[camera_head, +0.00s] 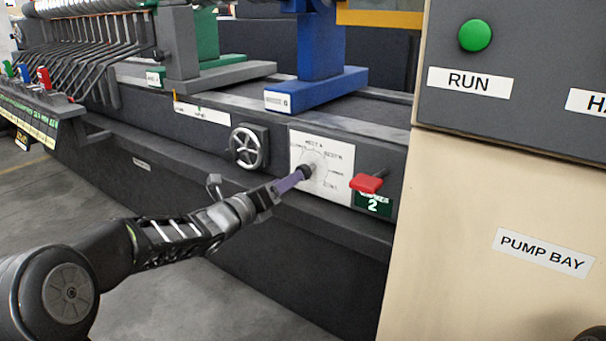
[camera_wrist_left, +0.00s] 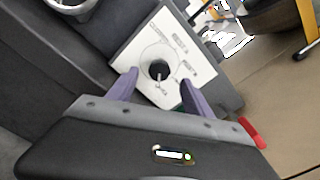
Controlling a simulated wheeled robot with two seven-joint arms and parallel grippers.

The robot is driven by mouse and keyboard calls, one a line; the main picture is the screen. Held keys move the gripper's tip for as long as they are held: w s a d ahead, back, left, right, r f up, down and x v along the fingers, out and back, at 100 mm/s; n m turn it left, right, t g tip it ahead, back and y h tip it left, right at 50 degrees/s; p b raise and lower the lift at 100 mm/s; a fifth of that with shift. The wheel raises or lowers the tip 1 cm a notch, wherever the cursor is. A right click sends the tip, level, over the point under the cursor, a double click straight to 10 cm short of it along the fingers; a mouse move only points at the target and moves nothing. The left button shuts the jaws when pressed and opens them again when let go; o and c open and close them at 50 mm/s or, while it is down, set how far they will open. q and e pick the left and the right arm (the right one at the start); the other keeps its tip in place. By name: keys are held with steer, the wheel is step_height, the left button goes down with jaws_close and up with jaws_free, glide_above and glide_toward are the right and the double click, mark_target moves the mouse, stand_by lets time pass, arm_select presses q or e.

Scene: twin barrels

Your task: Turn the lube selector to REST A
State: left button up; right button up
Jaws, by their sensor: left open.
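The lube selector is a dark round knob on a white square dial plate (camera_head: 337,164) on the machine's dark front. The plate has a printed circle with small labels around it, one reading REST A at the top. In the left wrist view the knob (camera_wrist_left: 158,69) sits near the plate's middle. A light mark shows on it, but I cannot tell which label it points to. My left gripper (camera_head: 305,173) is at the dial, open; its purple fingers (camera_wrist_left: 158,86) stand on either side of the knob in the wrist view. I cannot tell whether they touch it.
A grey handwheel (camera_head: 249,147) is left of the plate. A red handle (camera_head: 367,183) above a green "2" label is close on its right. A beige cabinet (camera_head: 490,200) with a green RUN button (camera_head: 475,35) stands at the right.

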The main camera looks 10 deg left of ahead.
mark_target(307, 170)
arm_select(q)
steer(key=x, duration=0.7)
steer(key=shift+w+d+b, duration=0.1)
steer(key=shift+w+b, duration=0.2)
steer(key=shift+b, duration=0.1)
jaws_close()
